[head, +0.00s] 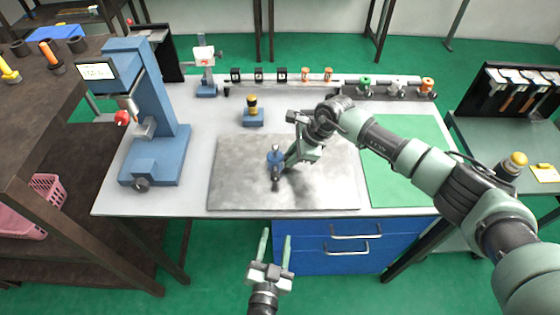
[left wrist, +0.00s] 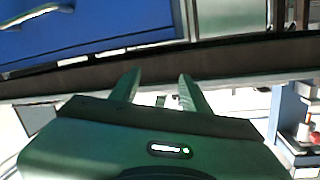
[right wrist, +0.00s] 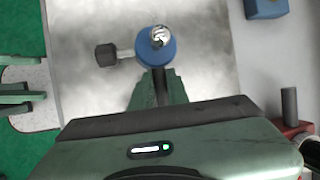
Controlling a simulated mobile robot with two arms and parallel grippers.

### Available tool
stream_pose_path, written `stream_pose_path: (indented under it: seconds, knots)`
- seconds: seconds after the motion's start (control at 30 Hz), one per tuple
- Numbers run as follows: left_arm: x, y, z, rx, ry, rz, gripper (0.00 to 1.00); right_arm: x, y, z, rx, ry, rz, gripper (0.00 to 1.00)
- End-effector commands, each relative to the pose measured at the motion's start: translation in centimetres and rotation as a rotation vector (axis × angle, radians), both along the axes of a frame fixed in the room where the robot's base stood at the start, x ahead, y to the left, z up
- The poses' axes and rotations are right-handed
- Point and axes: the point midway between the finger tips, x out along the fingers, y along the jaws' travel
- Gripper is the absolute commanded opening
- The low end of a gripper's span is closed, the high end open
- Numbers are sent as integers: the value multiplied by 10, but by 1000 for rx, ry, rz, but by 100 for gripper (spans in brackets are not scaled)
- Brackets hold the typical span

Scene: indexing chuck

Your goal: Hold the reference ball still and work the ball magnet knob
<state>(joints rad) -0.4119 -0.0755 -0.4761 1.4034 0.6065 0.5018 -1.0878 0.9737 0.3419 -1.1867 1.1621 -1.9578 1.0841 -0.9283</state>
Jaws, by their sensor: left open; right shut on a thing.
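The reference ball (right wrist: 160,35) is a small shiny ball on a round blue base; in the head view the blue piece (head: 275,158) stands on the grey plate (head: 230,185). A dark ball magnet knob (right wrist: 107,55) sticks out from its side; in the head view the knob (head: 275,184) points to the front. My right gripper (right wrist: 158,82) is shut on a dark stem of the reference ball piece; the fingers hide part of it. My left gripper (head: 275,238) is open and empty in front of the table, apart from the knob.
A blue press-like stand (head: 155,110) is at the left of the table. A blue block with a yellow-black top (head: 252,112) stands behind the plate. A rail (head: 350,92) with several small items runs along the back. Blue drawers (head: 340,258) are beyond my left gripper.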

Motion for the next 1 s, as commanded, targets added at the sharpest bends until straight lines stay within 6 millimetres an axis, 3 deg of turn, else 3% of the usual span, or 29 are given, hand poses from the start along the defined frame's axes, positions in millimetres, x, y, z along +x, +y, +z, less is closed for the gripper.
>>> stream_pose_path:
  seconds: [0.6, 0.8, 1.0]
  knots:
    - [-42, 19, -115, 44, 277, -125, 46, 0, 0, 0, 0, 0, 0, 0]
    - [-55, 28, -142, 51, 352, -141, 46, 0, 0, 0, 0, 1, 0, 0]
    - [-62, 33, -155, 56, 389, -149, 46, 0, 0, 0, 0, 1, 0, 0]
